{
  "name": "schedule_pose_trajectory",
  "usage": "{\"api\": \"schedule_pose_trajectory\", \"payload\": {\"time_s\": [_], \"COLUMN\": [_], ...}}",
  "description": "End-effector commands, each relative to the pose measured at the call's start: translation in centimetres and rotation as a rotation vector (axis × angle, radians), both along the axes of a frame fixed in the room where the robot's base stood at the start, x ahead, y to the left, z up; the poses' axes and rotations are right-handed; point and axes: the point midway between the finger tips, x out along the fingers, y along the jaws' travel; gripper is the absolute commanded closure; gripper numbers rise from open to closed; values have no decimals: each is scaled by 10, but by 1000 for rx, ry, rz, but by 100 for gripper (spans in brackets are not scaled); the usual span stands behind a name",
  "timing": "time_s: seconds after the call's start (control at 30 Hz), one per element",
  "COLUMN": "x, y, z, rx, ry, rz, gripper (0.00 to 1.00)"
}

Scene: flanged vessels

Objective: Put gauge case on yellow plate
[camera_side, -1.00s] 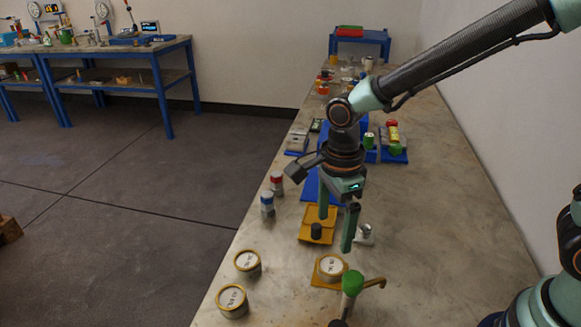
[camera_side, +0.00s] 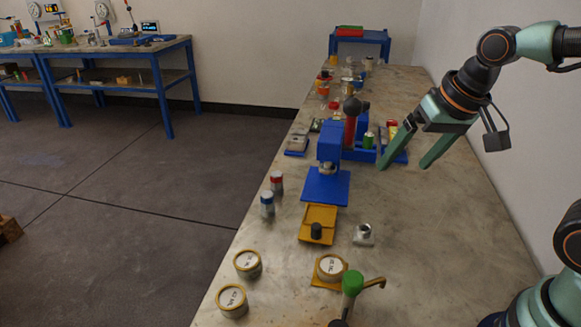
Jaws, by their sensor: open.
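One round gauge case (camera_side: 331,266) with a white face and brass rim stands upright on a small yellow plate (camera_side: 317,281) in the near middle of the bench. Two similar cases, one (camera_side: 247,262) and another (camera_side: 232,299), stand on the bare bench to its left. A second yellow plate-like fixture (camera_side: 321,214) lies behind, with a small black knob at its front edge. My gripper (camera_side: 402,167) is open and empty, up at the right of the bench, apart from all the cases and plates.
A blue press (camera_side: 328,185) stands behind the yellow fixture. A green-topped tool (camera_side: 352,283) with a brass handle is close to the right of the plated case. A small metal fitting (camera_side: 363,233) and two capped jars (camera_side: 270,195) are nearby. The bench's right side is clear.

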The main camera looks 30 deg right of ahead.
Motion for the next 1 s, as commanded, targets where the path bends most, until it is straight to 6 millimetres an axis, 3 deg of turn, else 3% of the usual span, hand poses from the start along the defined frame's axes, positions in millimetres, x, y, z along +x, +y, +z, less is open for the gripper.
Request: {"api": "schedule_pose_trajectory", "payload": {"time_s": [0.1, 0.3, 1.0], "x": [-8, -15, -14], "y": [-13, -20, -20], "z": [6, 9, 9], "rx": [-86, -161, -165], "ry": [-57, -90, -90], "rz": [150, 273, 282], "gripper": [2, 2, 2]}}
